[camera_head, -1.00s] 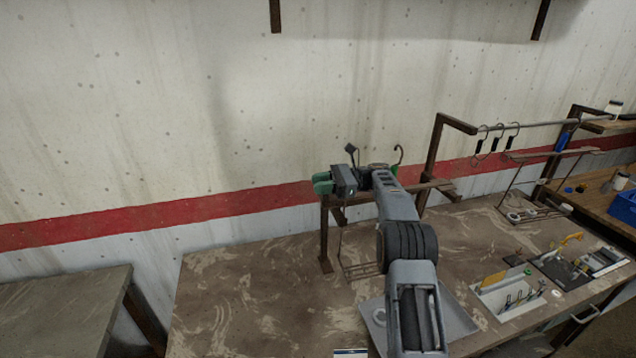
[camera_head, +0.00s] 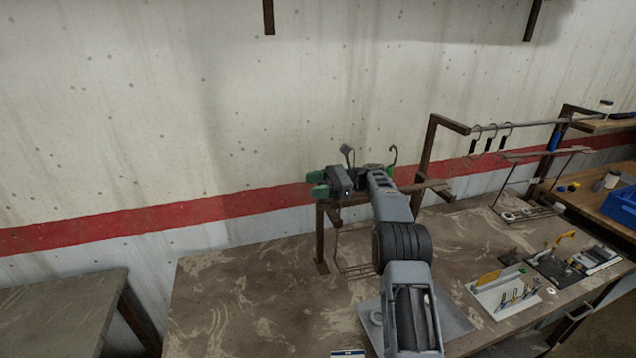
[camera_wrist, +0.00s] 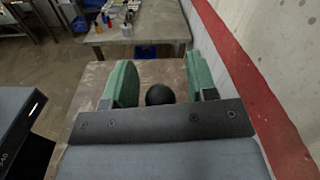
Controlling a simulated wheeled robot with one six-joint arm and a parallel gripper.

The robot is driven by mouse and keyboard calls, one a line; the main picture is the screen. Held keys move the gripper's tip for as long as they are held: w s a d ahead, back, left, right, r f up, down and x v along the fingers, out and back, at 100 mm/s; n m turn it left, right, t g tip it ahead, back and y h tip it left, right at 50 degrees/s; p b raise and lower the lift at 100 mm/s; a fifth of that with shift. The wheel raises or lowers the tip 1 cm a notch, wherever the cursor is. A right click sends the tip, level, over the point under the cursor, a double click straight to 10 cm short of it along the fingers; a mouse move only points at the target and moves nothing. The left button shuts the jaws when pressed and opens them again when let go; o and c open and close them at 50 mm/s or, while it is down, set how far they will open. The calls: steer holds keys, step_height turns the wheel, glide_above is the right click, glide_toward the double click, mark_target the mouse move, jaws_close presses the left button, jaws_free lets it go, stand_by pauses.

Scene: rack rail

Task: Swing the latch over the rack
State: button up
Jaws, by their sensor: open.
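My gripper (camera_head: 316,184) is at the left end of the brown rack (camera_head: 322,240), above the bench. Its two green fingers are apart, and they also show in the wrist view (camera_wrist: 160,64). A round black knob (camera_wrist: 160,94) shows between the fingers in the wrist view; no contact is clear. I cannot tell whether it belongs to the latch. In the head view a small dark piece on a thin stem (camera_head: 346,153) stands up behind my gripper, beside a curved hook (camera_head: 393,156). My arm hides much of the rack, and I cannot make out the latch for certain.
The wall with a red stripe (camera_head: 150,218) is close behind the rack. A rail (camera_head: 515,126) with black-handled hooks runs at right. A white tray of tools (camera_head: 505,292) and a blue bin (camera_head: 620,207) stand right. The bench's left part (camera_head: 240,300) is clear.

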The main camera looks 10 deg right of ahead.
steer(key=s+r+b, duration=0.6)
steer(key=s+r, duration=0.7)
steer(key=s, duration=0.1)
steer(key=shift+d+b, duration=0.15)
steer(key=shift+b, duration=0.25)
steer(key=shift+c, duration=0.4)
